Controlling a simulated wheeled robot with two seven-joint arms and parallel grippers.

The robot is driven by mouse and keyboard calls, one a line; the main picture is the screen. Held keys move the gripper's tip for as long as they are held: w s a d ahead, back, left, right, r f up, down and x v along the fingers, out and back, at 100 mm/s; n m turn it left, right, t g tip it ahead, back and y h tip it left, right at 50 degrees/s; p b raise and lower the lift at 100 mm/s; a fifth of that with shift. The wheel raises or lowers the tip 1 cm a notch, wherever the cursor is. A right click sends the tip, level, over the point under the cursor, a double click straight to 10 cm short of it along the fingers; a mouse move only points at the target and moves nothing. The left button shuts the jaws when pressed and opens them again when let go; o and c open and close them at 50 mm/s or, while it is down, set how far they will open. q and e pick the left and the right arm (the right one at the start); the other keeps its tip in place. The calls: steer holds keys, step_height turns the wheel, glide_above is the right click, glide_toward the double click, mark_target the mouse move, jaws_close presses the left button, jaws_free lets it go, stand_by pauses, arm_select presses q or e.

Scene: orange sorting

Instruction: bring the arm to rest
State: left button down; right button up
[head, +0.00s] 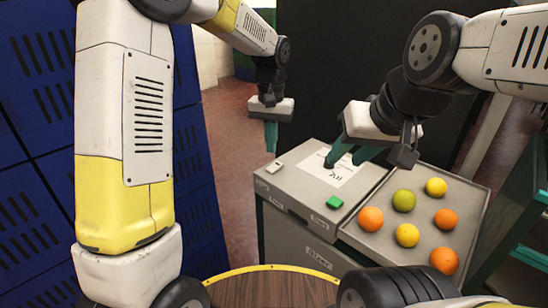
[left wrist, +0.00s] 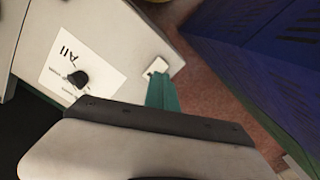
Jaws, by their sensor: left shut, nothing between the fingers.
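My left gripper (head: 271,148) hangs in the upper middle of the head view, fingers pointing down, beyond the back left of the grey console. Its teal fingers are together with nothing between them. They also show in the left wrist view (left wrist: 161,93), close to the white switch at the console's corner in that picture. My right gripper (head: 344,162) is over the console's paper label, its two teal fingers apart and empty. Part of its far side is hidden by its own wrist.
The grey console (head: 290,190) carries a white label (head: 345,165), a green button (head: 334,202) and a white switch (head: 275,167). A grey tray (head: 470,195) beside it holds several orange, yellow and green fruits. Blue cabinets (head: 195,150) stand left. A round wooden top (head: 270,290) is in front.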

arm_select(q)
steer(key=shift+r, duration=0.6)
steer(key=s+a+r+n+t+h, duration=0.1)
steer(key=s+a+r+t, duration=0.2)
steer(key=s+a+r, duration=0.65)
steer(key=s+a+n+t+h, duration=0.1)
steer(key=s+a+t, duration=0.2)
steer(key=s, duration=0.9)
steer(key=shift+s+a+f, duration=0.15)
steer(key=shift+s+a, duration=0.2)
steer(key=shift+a, duration=0.5)
